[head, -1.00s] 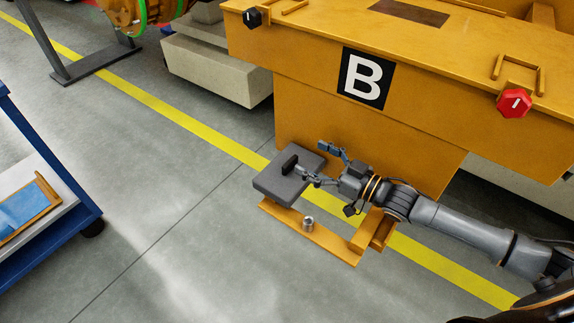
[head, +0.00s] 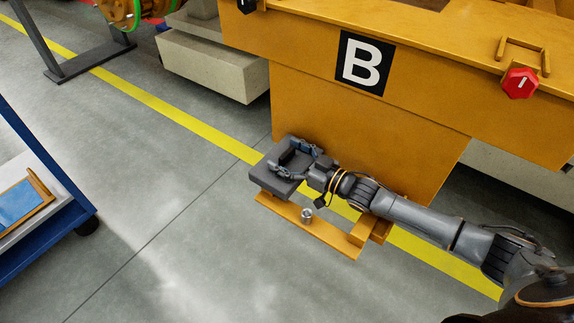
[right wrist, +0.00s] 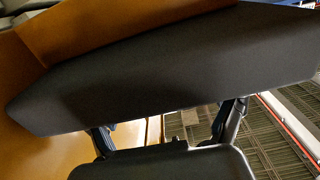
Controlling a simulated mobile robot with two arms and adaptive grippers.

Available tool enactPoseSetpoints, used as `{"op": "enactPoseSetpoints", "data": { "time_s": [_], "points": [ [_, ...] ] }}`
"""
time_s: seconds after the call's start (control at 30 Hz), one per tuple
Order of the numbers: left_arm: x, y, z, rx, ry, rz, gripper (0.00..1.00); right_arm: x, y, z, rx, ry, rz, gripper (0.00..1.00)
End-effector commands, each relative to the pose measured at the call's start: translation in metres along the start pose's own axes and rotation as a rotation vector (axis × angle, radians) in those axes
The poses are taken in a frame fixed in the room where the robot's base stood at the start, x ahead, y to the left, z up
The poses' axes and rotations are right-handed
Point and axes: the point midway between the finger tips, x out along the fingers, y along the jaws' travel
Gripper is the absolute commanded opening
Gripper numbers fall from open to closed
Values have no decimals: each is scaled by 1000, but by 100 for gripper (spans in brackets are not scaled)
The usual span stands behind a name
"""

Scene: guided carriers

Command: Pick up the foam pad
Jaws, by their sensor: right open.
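In the right wrist view, a wide dark grey body (right wrist: 160,75) fills the upper part, very close. The fingers of my right gripper (right wrist: 168,130) are apart and their tips are hidden behind its lower edge. My left gripper is not in view.
The yellow bracket (head: 330,238) carries a small metal cylinder (head: 306,215) just in front of the pad. A large yellow carrier (head: 360,125) marked B stands behind. A blue cart (head: 60,175) is at the left. The grey floor (head: 180,210) between is clear.

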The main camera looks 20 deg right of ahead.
Motion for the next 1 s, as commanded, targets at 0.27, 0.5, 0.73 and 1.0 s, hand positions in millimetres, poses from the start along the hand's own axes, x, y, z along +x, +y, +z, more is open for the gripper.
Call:
{"op": "enactPoseSetpoints", "data": {
  "time_s": [0.27,0.5,0.73,1.0],
  "points": [
    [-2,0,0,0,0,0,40,3,0,0,-1,-1,1,81],
    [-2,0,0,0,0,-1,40,3,0,0,0,-1,1,32],
    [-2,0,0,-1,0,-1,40,3,0,0,0,-1,1,23],
    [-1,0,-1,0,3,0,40,3,0,-10,-1,0,0,23]
  ]
}}
